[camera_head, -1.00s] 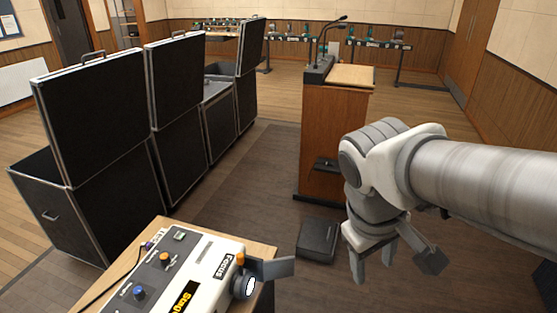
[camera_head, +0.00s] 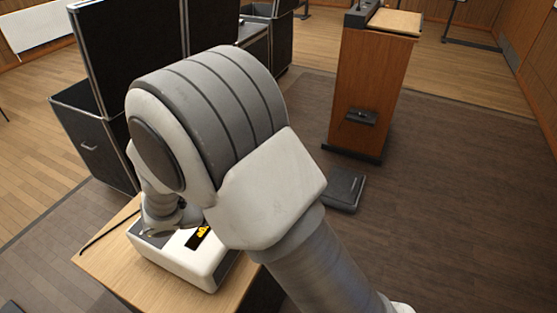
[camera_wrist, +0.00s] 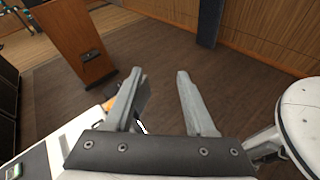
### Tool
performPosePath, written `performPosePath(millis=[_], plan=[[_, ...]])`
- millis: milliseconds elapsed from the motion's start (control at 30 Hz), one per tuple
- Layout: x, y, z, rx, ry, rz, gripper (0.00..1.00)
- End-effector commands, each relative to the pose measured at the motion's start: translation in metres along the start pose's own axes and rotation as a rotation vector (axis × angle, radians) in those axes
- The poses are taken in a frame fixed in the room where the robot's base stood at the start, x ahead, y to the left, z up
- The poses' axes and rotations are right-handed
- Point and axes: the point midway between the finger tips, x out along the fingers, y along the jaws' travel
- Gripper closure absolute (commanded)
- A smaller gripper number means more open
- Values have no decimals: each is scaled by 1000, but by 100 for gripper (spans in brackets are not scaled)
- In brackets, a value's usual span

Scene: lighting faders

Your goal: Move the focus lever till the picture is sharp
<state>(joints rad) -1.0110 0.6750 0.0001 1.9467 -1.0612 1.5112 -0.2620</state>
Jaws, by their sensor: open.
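The projector (camera_head: 182,260) is a white box with a dark label in yellow lettering, on a wooden table; my arm covers much of it in the head view. Its white body also shows at the lower left of the wrist view (camera_wrist: 48,150). An orange part (camera_wrist: 108,103), which looks like the focus lever, shows just left of my left finger. A dark plate is partly hidden behind that finger. My gripper (camera_wrist: 159,73) is open, with nothing seen held between its fingers. I cannot tell whether the finger touches the lever. The projected picture is not in view.
The table (camera_head: 120,262) has bare wood at its left and front. A wooden lectern (camera_head: 370,85) stands beyond, with a black box (camera_head: 344,188) on the floor before it. Black cases (camera_head: 130,70) stand behind the table. The floor at right is clear.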

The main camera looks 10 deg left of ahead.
Motion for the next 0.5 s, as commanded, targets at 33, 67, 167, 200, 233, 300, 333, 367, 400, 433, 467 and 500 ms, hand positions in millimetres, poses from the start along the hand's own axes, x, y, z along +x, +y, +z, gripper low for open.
performPosePath(millis=[33,67,167,200,233,300,333,367,400,433,467,500], plan=[[-11,3,-21,-55,-39,62,45],[-17,6,-30,-81,-61,98,45],[-38,12,-59,-161,-132,208,45],[-45,14,-69,-187,-156,248,45],[-50,14,-76,-203,-173,274,45],[-60,16,-90,-235,-206,328,45],[-64,16,-94,-247,-218,347,45],[-67,16,-98,-255,-228,363,45],[-71,16,-103,-265,-239,381,45],[-73,16,-105,-270,-246,391,45],[-74,16,-107,-275,-251,399,45],[-75,16,-109,-280,-256,406,45]])
